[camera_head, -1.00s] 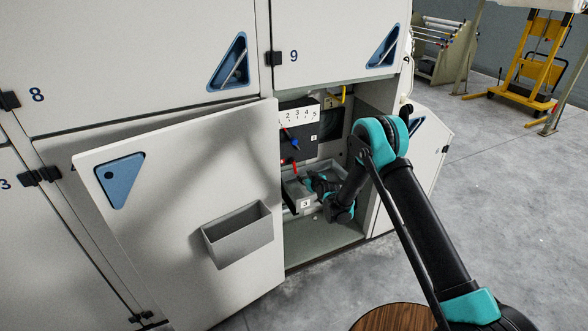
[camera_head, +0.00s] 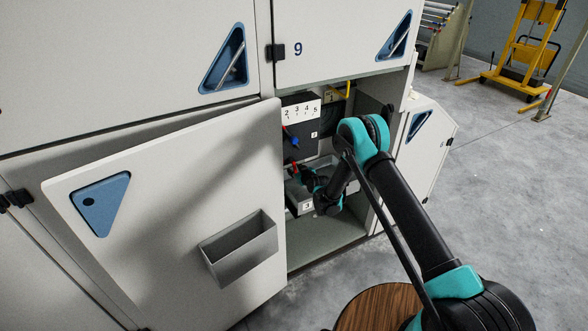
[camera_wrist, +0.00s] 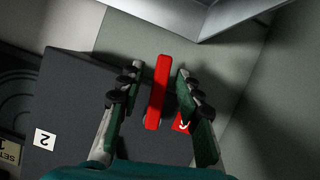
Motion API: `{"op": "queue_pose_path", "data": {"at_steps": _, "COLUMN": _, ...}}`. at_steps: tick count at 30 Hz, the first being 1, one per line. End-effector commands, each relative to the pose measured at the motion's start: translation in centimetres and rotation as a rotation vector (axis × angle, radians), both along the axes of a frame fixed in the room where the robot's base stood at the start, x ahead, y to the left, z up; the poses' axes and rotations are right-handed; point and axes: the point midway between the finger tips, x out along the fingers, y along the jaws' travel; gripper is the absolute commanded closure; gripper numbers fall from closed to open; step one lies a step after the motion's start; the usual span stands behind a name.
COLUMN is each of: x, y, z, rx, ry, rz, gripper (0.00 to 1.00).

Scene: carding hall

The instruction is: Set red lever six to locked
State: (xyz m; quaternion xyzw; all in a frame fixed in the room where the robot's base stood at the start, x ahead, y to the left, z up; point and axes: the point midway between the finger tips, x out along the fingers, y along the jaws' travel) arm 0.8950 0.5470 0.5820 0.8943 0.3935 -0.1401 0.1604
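A red lever (camera_wrist: 158,92) stands between the two fingers of my gripper (camera_wrist: 158,70) in the wrist view. The fingers are open, with a gap on each side of the lever. A red tag (camera_wrist: 184,121) beside it is partly hidden by the right finger, so its number is not readable. In the head view my gripper (camera_head: 308,176) is inside the open cabinet bay, close to a red lever (camera_head: 296,168) under the dark lever box (camera_head: 304,145). A blue lever (camera_head: 294,142) and another red lever (camera_head: 286,130) are above it.
A big open door (camera_head: 150,210) with a grey bin (camera_head: 240,250) stands left of the bay. A grey tray (camera_head: 301,210) lies below my gripper. A white number strip (camera_head: 300,109) tops the lever box. A wooden round top (camera_head: 375,305) is at the front.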

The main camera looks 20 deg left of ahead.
Motion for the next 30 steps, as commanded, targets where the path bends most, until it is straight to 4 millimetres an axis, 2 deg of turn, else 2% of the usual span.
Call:
{"op": "queue_pose_path", "data": {"at_steps": 5, "x": 0.0, "y": 0.0, "z": -0.01, "rx": 0.0, "ry": 0.0, "rz": 0.0, "gripper": 0.66}}
{"op": "queue_pose_path", "data": {"at_steps": 14, "x": 0.0, "y": 0.0, "z": 0.0, "rx": 0.0, "ry": 0.0, "rz": 0.0, "gripper": 1.0}}
{"op": "queue_pose_path", "data": {"at_steps": 30, "x": -0.01, "y": 0.39, "z": 0.0, "rx": -0.012, "ry": -0.014, "rz": 0.001, "gripper": 1.0}}
